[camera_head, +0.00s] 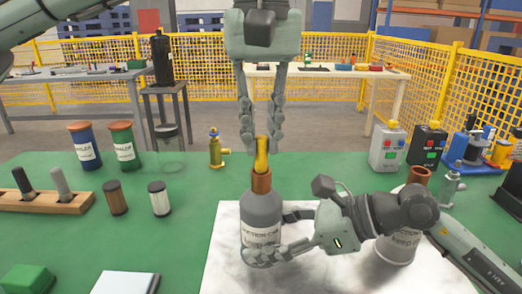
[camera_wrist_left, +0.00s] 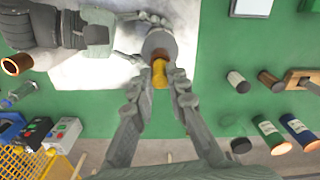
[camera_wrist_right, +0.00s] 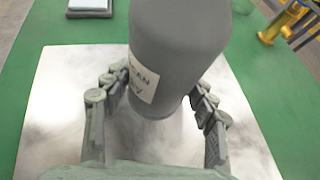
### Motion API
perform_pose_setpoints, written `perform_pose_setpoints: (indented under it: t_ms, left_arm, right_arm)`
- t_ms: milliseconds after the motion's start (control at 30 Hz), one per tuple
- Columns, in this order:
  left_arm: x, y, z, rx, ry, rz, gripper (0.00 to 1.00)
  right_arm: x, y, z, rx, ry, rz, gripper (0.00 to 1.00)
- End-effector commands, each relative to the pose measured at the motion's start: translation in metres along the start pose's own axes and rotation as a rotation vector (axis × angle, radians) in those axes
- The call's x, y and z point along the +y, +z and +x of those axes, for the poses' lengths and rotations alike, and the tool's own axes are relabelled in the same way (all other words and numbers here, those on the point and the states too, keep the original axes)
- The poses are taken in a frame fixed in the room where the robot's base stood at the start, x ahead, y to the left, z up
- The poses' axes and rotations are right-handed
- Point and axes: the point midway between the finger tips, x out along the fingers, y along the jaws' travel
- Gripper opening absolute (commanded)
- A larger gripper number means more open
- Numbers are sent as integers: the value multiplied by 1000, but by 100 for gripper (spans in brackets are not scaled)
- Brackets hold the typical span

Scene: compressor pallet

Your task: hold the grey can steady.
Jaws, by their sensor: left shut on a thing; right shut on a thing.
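The grey can (camera_head: 263,213), with a white label and a copper neck (camera_head: 261,181), stands upright on a white sheet (camera_head: 225,262). My right gripper (camera_head: 268,243) is shut around the can's lower body; the can also shows between its fingers in the right wrist view (camera_wrist_right: 175,55). My left gripper (camera_head: 253,143) is above the can, its fingers shut on a yellow piece (camera_head: 262,156) at the top of the copper neck. The yellow piece also shows between those fingers in the left wrist view (camera_wrist_left: 159,74). Whether it sits inside the neck is unclear.
A second grey can (camera_head: 398,248) with a copper neck (camera_head: 419,175) stands behind my right arm. A yellow valve (camera_head: 216,150), blue and green canisters (camera_head: 123,146), small cylinders and a wooden rack (camera_head: 45,203) stand left. Control boxes (camera_head: 388,147) stand at back right.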

Motion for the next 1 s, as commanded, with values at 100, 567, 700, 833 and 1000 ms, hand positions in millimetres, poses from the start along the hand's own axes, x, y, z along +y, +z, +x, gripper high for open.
perform_pose_setpoints:
  t_ms: [100,567,700,833,1000]
  left_arm:
    - [-1,0,19,-2,-3,-1,0]
    - [0,0,32,-2,-1,-1,0]
    - [0,0,37,-2,-2,-1,0]
    - [0,0,42,-4,-4,-2,0]
    - [-1,1,45,-7,-7,-1,23]
  right_arm:
    - [0,0,0,0,0,0,41]
    - [0,0,0,0,0,0,41]
    - [0,0,0,0,0,0,41]
    - [0,0,0,-1,0,-1,41]
    - [1,1,0,-3,1,-2,41]
